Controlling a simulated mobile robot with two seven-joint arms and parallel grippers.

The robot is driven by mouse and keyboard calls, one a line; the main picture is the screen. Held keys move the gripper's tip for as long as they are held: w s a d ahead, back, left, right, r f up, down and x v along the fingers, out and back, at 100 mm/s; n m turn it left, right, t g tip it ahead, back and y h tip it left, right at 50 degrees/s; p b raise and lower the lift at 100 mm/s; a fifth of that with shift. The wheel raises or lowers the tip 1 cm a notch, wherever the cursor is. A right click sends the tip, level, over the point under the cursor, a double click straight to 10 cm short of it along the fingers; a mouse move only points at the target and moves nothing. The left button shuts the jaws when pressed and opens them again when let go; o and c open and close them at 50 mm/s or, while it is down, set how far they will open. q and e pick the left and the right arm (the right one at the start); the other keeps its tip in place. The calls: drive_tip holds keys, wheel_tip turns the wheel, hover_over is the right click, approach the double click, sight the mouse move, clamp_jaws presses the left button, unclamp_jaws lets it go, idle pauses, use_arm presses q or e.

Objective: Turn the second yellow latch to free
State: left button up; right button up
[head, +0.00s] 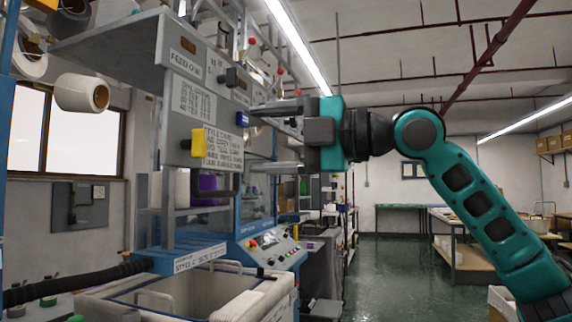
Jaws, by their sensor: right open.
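My right gripper (254,139) is open and empty, fingers pointing left toward the machine, to the right of the yellow latch in the picture. I cannot judge the depth between them. My left gripper is not in view.
A black-framed pull (230,185) hangs below the card. A control box (268,246) and a padded bin (190,298) stand below. The green aisle floor (395,262) is open on the right.

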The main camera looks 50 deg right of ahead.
drive_tip(key=shift+b+v, duration=0.4)
drive_tip(key=shift+v, duration=0.85)
